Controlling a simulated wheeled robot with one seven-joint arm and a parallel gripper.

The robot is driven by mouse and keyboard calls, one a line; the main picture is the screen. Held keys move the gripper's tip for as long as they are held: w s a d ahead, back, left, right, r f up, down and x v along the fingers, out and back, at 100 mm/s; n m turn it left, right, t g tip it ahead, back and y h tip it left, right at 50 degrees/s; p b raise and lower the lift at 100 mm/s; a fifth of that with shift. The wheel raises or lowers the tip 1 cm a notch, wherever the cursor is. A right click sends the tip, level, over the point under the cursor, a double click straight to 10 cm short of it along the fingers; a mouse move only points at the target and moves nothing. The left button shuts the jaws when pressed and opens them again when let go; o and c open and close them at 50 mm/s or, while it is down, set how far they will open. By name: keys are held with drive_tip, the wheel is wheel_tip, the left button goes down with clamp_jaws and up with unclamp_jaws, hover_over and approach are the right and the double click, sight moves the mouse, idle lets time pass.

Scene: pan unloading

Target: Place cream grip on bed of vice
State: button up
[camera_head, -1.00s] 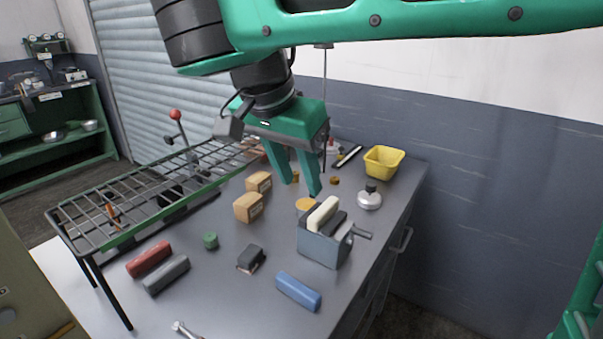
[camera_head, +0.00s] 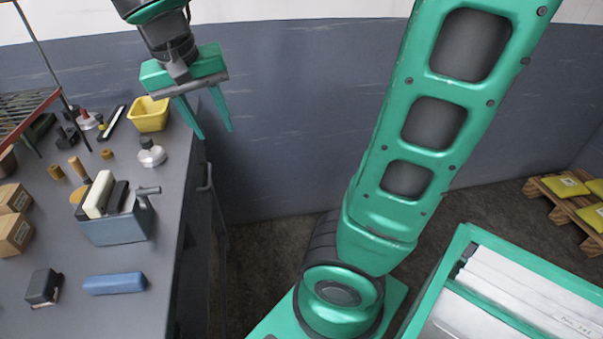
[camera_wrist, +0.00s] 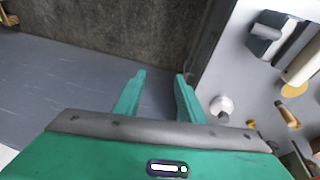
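The cream grip (camera_head: 98,194), a pale rounded bar, sits in the upper part of the grey-blue vice (camera_head: 120,229), beside a dark bar. I cannot tell whether it rests on the bed. The vice stands near the right edge of the bench, its handle pointing right. In the wrist view the cream grip (camera_wrist: 302,66) shows at the right edge, next to the vice (camera_wrist: 264,40). My gripper (camera_head: 215,134) is open and empty, fingers pointing down, apart from the vice and past the bench's right edge. Its fingers (camera_wrist: 160,75) show empty in the wrist view.
A yellow bin (camera_head: 148,115) and a silver-based round object (camera_head: 151,153) stand behind the vice. A blue bar (camera_head: 115,284), a dark block (camera_head: 42,288) and cardboard boxes (camera_head: 12,232) lie around it. A wire rack (camera_head: 22,118) is at left. Floor is open right of the bench (camera_head: 150,318).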

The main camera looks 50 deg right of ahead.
drive_tip(key=s+d+f+y, duration=0.1)
drive_tip(key=s+d+f, duration=0.2)
drive_tip(key=s, duration=0.2)
drive_tip(key=s+d+f+y, duration=0.1)
drive_tip(key=s+d+f, duration=0.3)
drive_tip(key=s, duration=0.2)
drive_tip(key=s+d+f+g+y, duration=0.1)
drive_tip(key=s+d+f, duration=0.2)
drive_tip(key=s, duration=0.3)
drive_tip(key=shift+s+d+f, duration=0.15)
drive_tip(key=shift+s+f, duration=0.1)
drive_tip(key=shift+f, duration=0.05)
drive_tip(key=shift+w+f, duration=0.25)
drive_tip(key=shift+w, duration=0.4)
idle(0.4)
